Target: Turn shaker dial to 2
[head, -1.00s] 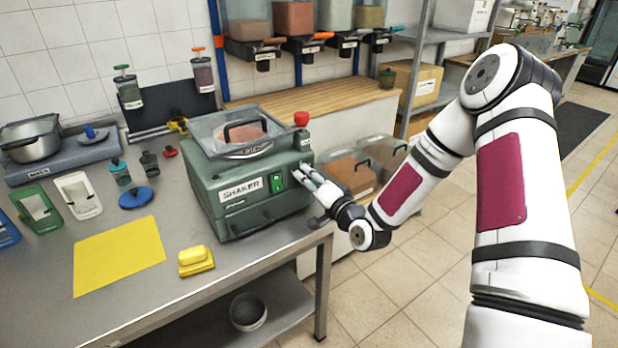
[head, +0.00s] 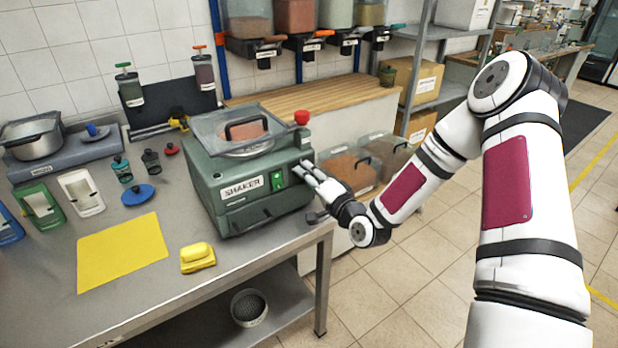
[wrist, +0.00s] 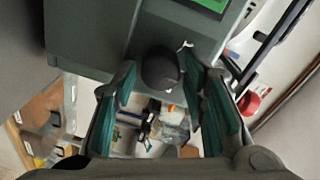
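The green shaker (head: 215,195) stands on the grey table, with a SHAKER label and a lit green switch (head: 279,180) on its front. A dark round dial (wrist: 160,68) sticks out from its housing in the wrist view; in the head view my gripper hides it. My gripper (head: 308,172) is at the shaker's right end. In the wrist view, its two teal-padded fingers (wrist: 160,62) stand apart on either side of the dial, with narrow gaps visible. I cannot read any dial number or pointer.
A red button (head: 301,117) sits on the shaker's top right corner. A yellow sponge-like block (head: 197,257) and a yellow mat (head: 122,252) lie in front. Clear bins (head: 348,172) stand right of the shaker. Open floor lies beyond the table's right edge.

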